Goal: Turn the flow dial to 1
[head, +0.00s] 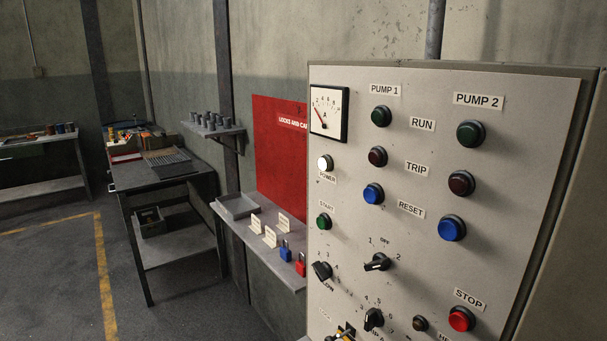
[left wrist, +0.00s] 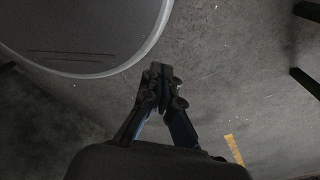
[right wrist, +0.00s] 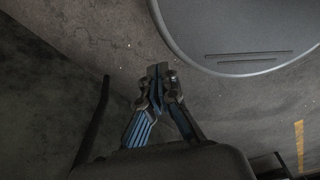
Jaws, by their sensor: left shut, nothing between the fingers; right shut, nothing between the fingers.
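In the head view a grey control panel (head: 460,250) fills the right side. A black rotary knob (head: 321,271) sits at its lower left edge, with small numbers around it; its label is partly hidden and hard to read. Another black knob (head: 374,320) with numbers around it sits at the bottom edge, its label cut off. I cannot tell for sure which is the flow dial, nor read either setting. My left gripper (left wrist: 162,77) is shut and empty above the floor in the left wrist view. My right gripper (right wrist: 159,77) is shut and empty in the right wrist view. Neither shows in the head view.
A selector marked 1, OFF, 2 (head: 377,262) sits above the knobs. Several push buttons and a gauge (head: 329,113) fill the panel. A shelf (head: 262,240) with a blue padlock (head: 286,254) and red padlock (head: 300,265) stands left of it. A workbench (head: 150,175) stands further left.

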